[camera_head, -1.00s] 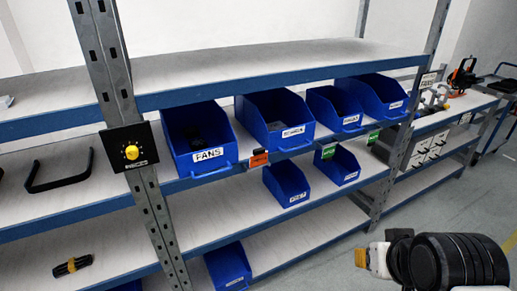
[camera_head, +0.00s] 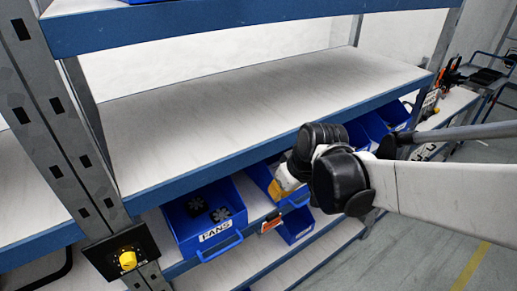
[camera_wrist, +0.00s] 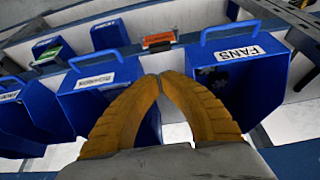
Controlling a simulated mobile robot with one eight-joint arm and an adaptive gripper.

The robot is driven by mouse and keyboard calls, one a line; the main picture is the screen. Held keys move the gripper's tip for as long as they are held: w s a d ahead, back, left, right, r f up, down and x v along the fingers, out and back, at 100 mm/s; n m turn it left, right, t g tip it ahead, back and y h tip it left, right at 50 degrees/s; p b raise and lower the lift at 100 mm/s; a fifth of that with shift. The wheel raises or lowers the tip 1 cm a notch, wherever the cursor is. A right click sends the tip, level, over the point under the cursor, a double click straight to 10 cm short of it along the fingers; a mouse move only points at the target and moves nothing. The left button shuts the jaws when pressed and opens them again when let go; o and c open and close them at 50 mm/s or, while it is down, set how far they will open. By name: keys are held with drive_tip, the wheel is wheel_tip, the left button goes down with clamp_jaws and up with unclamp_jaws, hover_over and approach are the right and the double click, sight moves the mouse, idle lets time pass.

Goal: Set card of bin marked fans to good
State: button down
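The blue bin marked FANS (camera_head: 190,238) stands on the shelf in the head view, with dark fan parts inside. It also shows at the right in the wrist view (camera_wrist: 232,88). An orange-red card (camera_head: 270,223) sits on the shelf edge just right of this bin; its writing is too small to read. In the wrist view the card (camera_wrist: 158,41) lies just beyond my fingertips, apart from them. My gripper (camera_wrist: 160,76) has yellow-orange fingers with tips close together and nothing visible between them. In the head view my gripper (camera_head: 285,183) is above the card, partly hidden by my wrist.
A neighbouring blue bin (camera_wrist: 98,92) is close under my left finger in the wrist view. A green card (camera_wrist: 48,52) is farther left. The upper shelf (camera_head: 235,105) overhangs the bins. A yellow knob on a black plate (camera_head: 128,260) is on the left post.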

sight(272, 221)
drive_tip(key=b+x, duration=0.2)
drive_tip(key=x, duration=0.8)
drive_tip(key=shift+b, duration=0.4)
drive_tip(key=shift+b, duration=0.3)
